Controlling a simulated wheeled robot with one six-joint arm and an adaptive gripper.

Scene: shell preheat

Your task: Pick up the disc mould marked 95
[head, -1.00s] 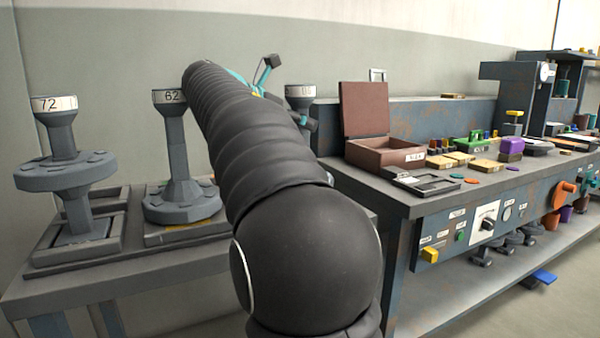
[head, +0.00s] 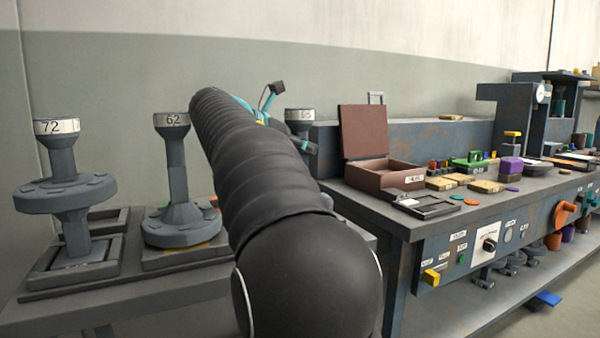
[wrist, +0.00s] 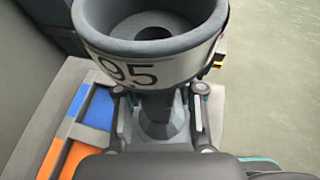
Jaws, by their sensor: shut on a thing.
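The disc mould marked 95 (wrist: 150,62) fills the top of the wrist view, with a wide grey cup, a white number band and a narrower stem below. My gripper (wrist: 160,108) is shut on the stem, just under the cup, with a finger on each side. In the head view a grey cup (head: 299,115) shows behind my arm, its number partly hidden, with teal gripper parts beside it. The mould's lower part is hidden by my arm there. I cannot tell whether its base touches the stand.
Moulds marked 72 (head: 57,126) and 62 (head: 173,120) stand on the low table (head: 150,287) at left. The blue-grey bench (head: 400,225) at right holds an open brown box (head: 385,172) and small blocks. Blue (wrist: 94,107) and orange (wrist: 66,156) patches lie left of my gripper.

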